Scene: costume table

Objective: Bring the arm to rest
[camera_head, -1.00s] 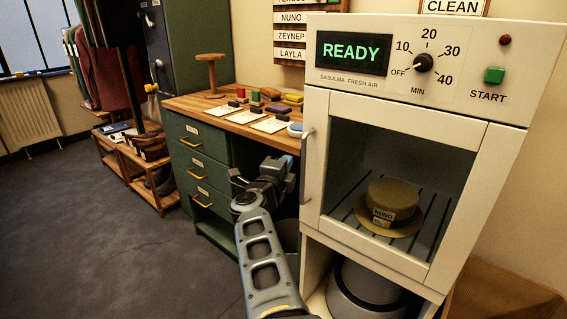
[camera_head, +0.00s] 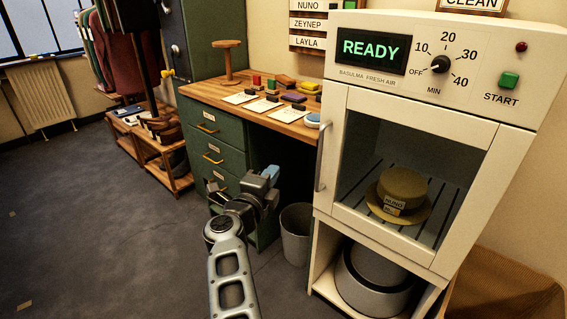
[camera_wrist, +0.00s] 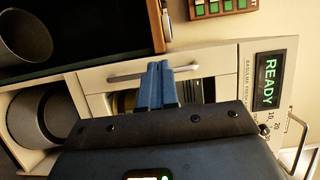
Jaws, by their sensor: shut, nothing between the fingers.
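My gripper (camera_head: 271,174) is in front of the green desk, left of the white cabinet, in the head view. In the wrist view its two blue fingers (camera_wrist: 157,86) are together with nothing between them, and the cabinet front is behind them. My arm reaches up from the bottom of the head view, bent at the elbow. The white cabinet (camera_head: 420,234) has its glass door closed and its display reads READY. A tan hat (camera_head: 402,188) with a NUNO tag sits on the slatted rack inside.
The green desk (camera_head: 215,143) holds cards, coloured blocks and a wooden stand (camera_head: 228,62). A grey bin (camera_head: 296,235) stands on the floor between desk and cabinet. A grey drum (camera_head: 372,279) sits under the cabinet. Open floor lies to the left.

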